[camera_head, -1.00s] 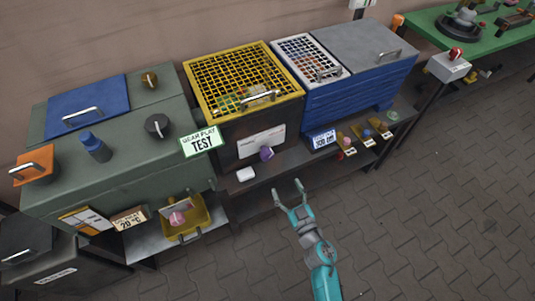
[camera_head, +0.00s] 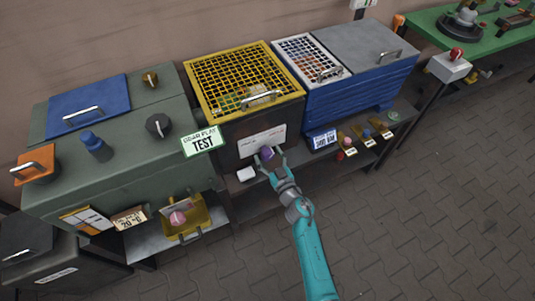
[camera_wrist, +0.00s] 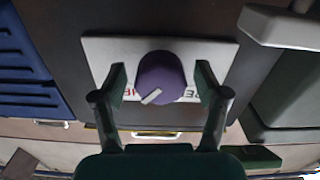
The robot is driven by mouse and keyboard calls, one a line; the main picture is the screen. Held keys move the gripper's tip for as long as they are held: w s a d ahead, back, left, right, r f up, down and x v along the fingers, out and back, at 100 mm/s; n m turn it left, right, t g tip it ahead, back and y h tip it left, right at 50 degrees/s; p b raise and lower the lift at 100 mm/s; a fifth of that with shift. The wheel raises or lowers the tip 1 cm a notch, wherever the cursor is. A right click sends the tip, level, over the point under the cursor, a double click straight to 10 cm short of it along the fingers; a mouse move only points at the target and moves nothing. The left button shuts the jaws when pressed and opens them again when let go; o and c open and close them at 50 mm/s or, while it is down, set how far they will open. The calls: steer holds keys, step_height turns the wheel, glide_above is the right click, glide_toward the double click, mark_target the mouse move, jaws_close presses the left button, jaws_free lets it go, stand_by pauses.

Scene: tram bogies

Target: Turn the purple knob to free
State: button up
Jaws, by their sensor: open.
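The purple knob (camera_head: 267,154) is on the dark front of the box under the yellow grid cover. In the wrist view the knob (camera_wrist: 161,78) is round, with a pale pointer mark toward its lower left. My gripper (camera_head: 268,160) is at the knob. In the wrist view my gripper (camera_wrist: 160,84) is open, one finger on each side of the knob, with a gap showing on both sides.
A yellow grid cover (camera_head: 240,78) with a handle is above the knob. A green machine with the TEST sign (camera_head: 202,141) stands left, a blue box (camera_head: 345,95) right. The paved floor in front is clear.

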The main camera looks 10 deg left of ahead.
steer(key=shift+w+a, duration=0.3)
steer(key=shift+w, duration=0.1)
steer(key=c, duration=1.2)
steer(key=shift+o, duration=0.2)
